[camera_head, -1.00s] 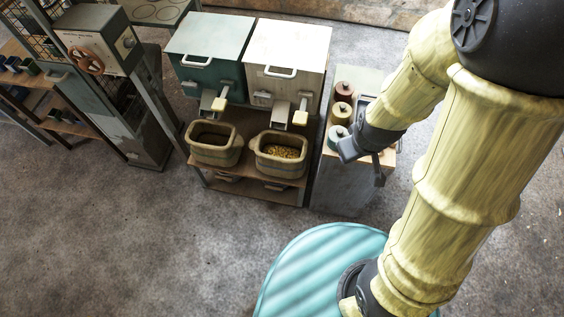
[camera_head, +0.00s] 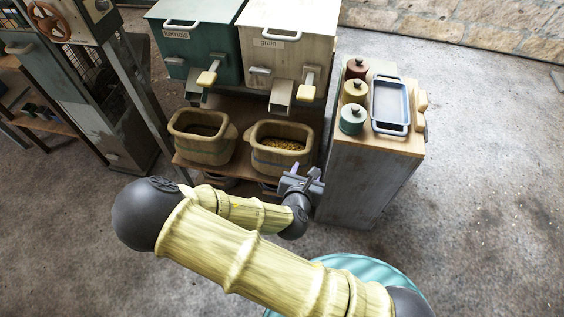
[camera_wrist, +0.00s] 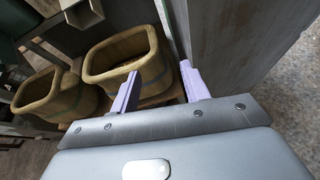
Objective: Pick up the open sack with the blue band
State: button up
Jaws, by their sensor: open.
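The open sack with the blue band (camera_head: 282,160) stands upright on the wooden shelf under the grain bin, with yellow grain inside. It also shows in the wrist view (camera_wrist: 120,66), ahead and slightly left of my fingers. A similar open sack with a greenish band (camera_head: 204,148) stands to its left under the kernels bin; its inside looks dark. My gripper (camera_head: 307,173) is open and empty, near the front right of the blue-banded sack. In the wrist view, the two pale purple fingers (camera_wrist: 158,78) are apart, with nothing gripped. Whether a finger touches the sack, I cannot tell.
The white grain bin (camera_head: 282,62) and green kernels bin (camera_head: 195,45) have spouts above the sacks. A grey cabinet (camera_head: 362,190) stands close on the right, holding several lidded jars and a blue-rimmed tray (camera_head: 390,105). Open floor lies in front.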

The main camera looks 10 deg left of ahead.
jog(key=a+n, duration=0.1)
jog(key=b, duration=0.3)
send_near(309, 142)
jog(key=w+f, duration=0.2)
jog(key=shift+w+d+n+t+y, duration=0.3)
jog(key=shift+w+d+t+y, duration=0.1)
jog(key=shift+w, duration=0.35)
jog(key=b+x, duration=0.2)
jog(key=x, duration=0.3)
jog(key=shift+w+d+f, duration=0.1)
jog(key=shift+f, duration=0.15)
jog(key=shift+w, duration=0.2)
